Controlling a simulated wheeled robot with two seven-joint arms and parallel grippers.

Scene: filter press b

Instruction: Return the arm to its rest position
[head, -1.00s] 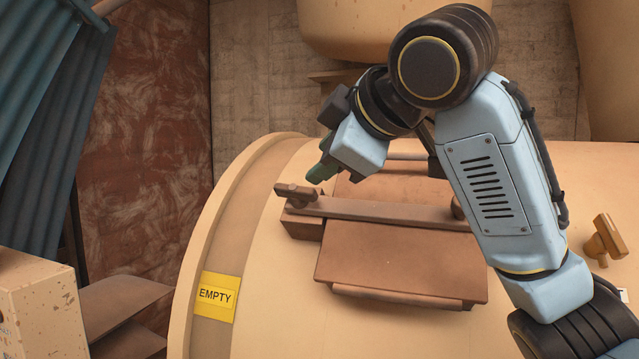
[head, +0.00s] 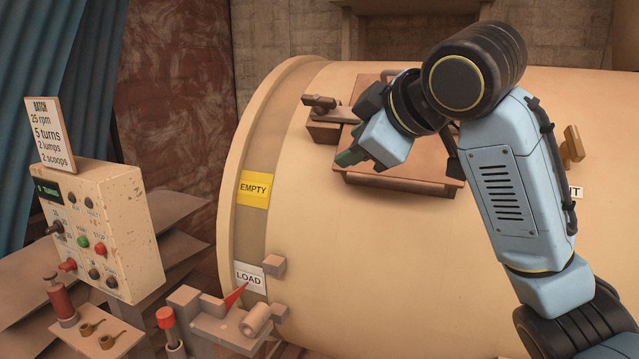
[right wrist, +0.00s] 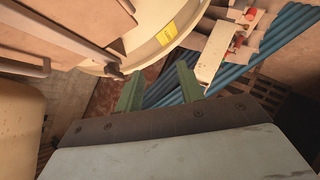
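My right arm reaches in from the right in the head view. My right gripper (head: 350,157), with green fingers, is in front of the lower left part of the drum's brown hatch cover (head: 405,182). In the right wrist view its two fingers (right wrist: 158,88) stand apart with nothing between them, so it is open. The arm hides part of the hatch and its bar; the left knob (head: 319,102) of the bar shows beyond the gripper. I cannot tell the gap between gripper and hatch. My left gripper is not in view.
The large cream drum (head: 380,270) fills the middle, with a yellow EMPTY label (head: 254,189) and a white LOAD label (head: 249,278). A control box (head: 130,225) stands left, near a batch sign (head: 47,133) and a small tray of scoops (head: 95,335). A red pointer (head: 236,295) sits low in front.

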